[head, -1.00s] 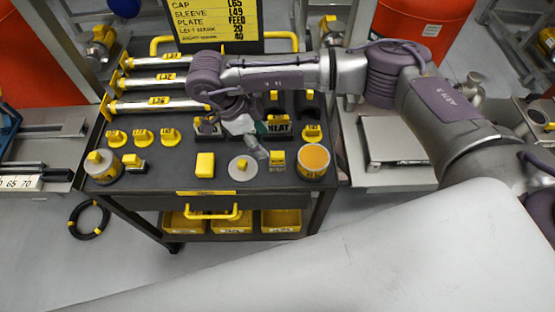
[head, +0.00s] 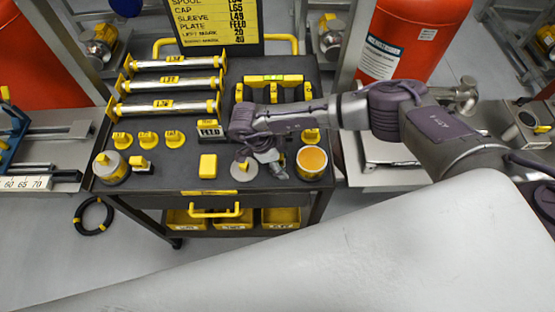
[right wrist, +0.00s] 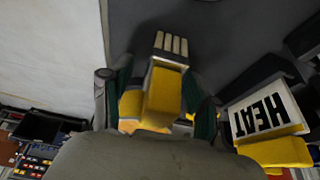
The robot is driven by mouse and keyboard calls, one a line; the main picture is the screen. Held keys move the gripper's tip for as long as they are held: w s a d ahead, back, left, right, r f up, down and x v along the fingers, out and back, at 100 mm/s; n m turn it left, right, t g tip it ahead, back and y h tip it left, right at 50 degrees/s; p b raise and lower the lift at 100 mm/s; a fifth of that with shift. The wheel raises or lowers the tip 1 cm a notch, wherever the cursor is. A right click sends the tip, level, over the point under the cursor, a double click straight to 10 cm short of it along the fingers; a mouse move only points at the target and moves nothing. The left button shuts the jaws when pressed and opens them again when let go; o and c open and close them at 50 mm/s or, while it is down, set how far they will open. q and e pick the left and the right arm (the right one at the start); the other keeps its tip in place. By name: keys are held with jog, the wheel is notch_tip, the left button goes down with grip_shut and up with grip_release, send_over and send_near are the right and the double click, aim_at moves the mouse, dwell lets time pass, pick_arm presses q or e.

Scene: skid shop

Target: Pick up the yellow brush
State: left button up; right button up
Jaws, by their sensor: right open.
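The yellow brush (right wrist: 165,90), a yellow block with pale bristle strips at one end, shows in the right wrist view. It lies between the two fingers of my right gripper (right wrist: 152,92), which is open, with dark green pads on either side. I cannot tell whether a pad touches it. In the head view my right gripper (head: 274,168) is low over the front right of the black cart top, between a grey disc and an orange-topped can, and it hides the brush. My left gripper is not in view.
A HEAT sign (right wrist: 264,116) stands nearby. A yellow block (head: 208,165) and several yellow-handled pieces stand further left.

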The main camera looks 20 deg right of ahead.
grip_shut()
dwell(0.4)
jog(key=shift+r+b, duration=0.3)
jog(key=shift+r, duration=0.3)
notch_tip(320, 180, up, 3)
jog(key=shift+f+b, duration=0.1)
jog(key=shift+b, duration=0.5)
jog(key=s+r+b, duration=0.2)
jog(key=s+r, duration=0.5)
jog(key=s, duration=0.4)
jog(key=shift+s+a, duration=0.25)
jog(key=shift+s, duration=0.15)
jog(key=c, duration=0.6)
grip_release()
jog(key=c, duration=0.5)
